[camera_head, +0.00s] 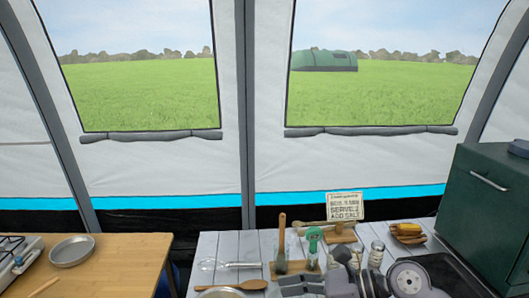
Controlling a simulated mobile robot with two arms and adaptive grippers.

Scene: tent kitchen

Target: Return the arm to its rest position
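One of my grey arms shows at the bottom edge, right of centre, over the front of the light plank table (215,250). A round joint of it is at its right end, and dark grey parts that look like my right gripper (303,285) are at its left end. The fingers are not clear, so I cannot tell whether they are open or shut, and I see nothing held. My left gripper is not in view.
The plank table holds a wooden spoon (240,285), a green-topped utensil (314,242), a shaker (376,254), a corn plate (406,235) and a recipe sign (345,206). A green box (485,215) stands right. A pan (72,251) sits on the left wooden table (125,262).

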